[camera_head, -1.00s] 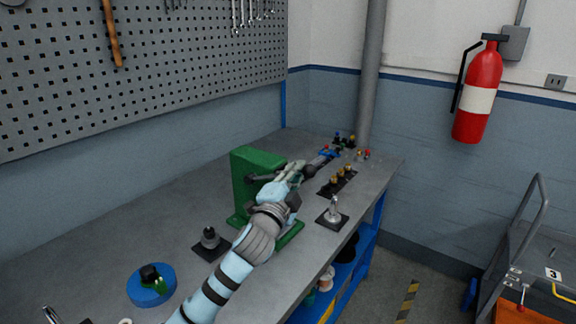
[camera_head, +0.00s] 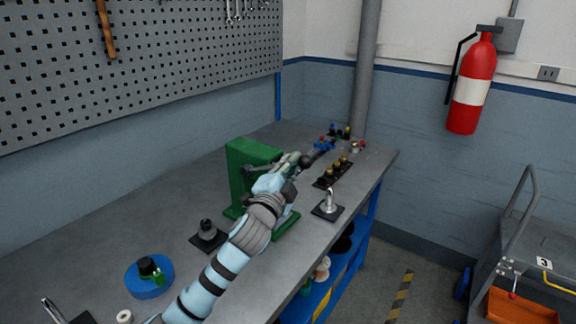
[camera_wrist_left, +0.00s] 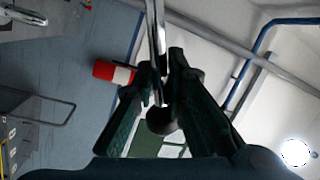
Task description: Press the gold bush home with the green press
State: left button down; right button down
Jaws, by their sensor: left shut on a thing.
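The green press (camera_head: 240,172) stands on the grey bench, partly hidden behind my left arm. My left gripper (camera_head: 290,164) is at the press's right side, shut on its lever. The lever's dark ball knob (camera_head: 306,160) shows just past the fingers. In the left wrist view, the shiny lever rod (camera_wrist_left: 157,45) runs between the fingertips (camera_wrist_left: 162,72) and the dark knob (camera_wrist_left: 160,121) sits between the fingers. Several gold bushes (camera_head: 343,160) stand in a black holder behind the press. I cannot see a bush under the press. My right gripper is out of view.
A silver pin on a dark base (camera_head: 328,203) stands near the bench's right edge. A grey part on a dark plate (camera_head: 208,232) and a blue round stand (camera_head: 150,287) lie left of my arm. Small coloured parts (camera_head: 325,144) sit at the far end.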

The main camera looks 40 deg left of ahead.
pick_arm(q)
jog(key=shift+f, duration=0.85)
jog(key=c, duration=1.6)
grip_release()
jog(key=shift+w+d, duration=0.1)
jog(key=shift+d, duration=0.1)
jog(key=shift+c, duration=0.2)
jog(key=shift+r, duration=0.15)
jog(key=shift+a+r, duration=0.1)
jog(key=p+v, duration=0.2)
jog(key=v, duration=1.4)
jog(key=shift+d+r, duration=0.25)
jog(key=shift+r, duration=0.1)
